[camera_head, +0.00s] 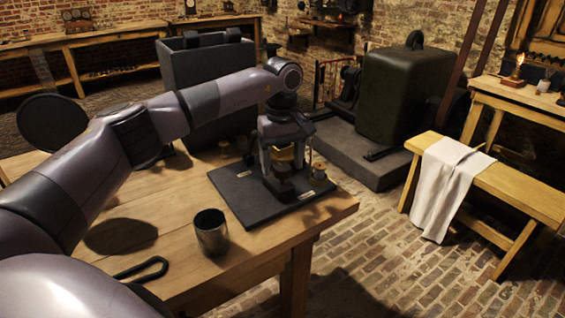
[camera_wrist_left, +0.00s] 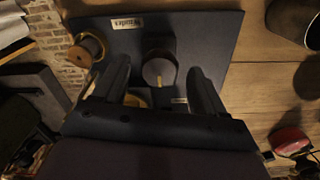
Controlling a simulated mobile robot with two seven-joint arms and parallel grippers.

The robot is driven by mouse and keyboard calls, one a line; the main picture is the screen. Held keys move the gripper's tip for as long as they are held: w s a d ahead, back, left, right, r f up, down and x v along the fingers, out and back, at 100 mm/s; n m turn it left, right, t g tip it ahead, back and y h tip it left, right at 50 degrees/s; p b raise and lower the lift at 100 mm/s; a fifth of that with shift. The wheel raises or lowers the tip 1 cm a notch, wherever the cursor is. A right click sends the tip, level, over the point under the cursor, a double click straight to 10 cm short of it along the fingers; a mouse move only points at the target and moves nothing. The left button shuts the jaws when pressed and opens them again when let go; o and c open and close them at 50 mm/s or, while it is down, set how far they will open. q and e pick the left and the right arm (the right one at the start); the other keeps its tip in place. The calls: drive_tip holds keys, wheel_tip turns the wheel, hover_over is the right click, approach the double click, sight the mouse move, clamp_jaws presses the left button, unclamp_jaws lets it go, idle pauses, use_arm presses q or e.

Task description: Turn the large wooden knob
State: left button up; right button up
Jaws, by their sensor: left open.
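The large wooden knob (camera_head: 283,171) is dark and round and stands on a black base board (camera_head: 238,205) on the wooden table. In the left wrist view the knob (camera_wrist_left: 160,70) has a pale pointer mark and lies between the two fingers. My left gripper (camera_wrist_left: 157,72) is open and points down at the board, a finger on each side of the knob. In the head view my left gripper (camera_head: 284,160) partly hides the knob. I cannot tell whether the fingers touch it. My right gripper is not in view.
A small wooden spool-like post (camera_head: 319,172) stands on the board right of the knob. A brass part (camera_head: 282,153) shows behind the knob. A metal cup (camera_head: 212,233) stands near the table's front edge. A large dark jar box (camera_head: 205,85) rises behind my left arm.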

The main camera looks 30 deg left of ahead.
use_arm(q)
drive_tip(key=shift+f, duration=0.3)
drive_tip(key=c, duration=1.1)
drive_tip(key=shift+o, duration=0.2)
drive_tip(key=shift+r+n+p, duration=0.1)
drive_tip(key=shift+n+p, duration=0.2)
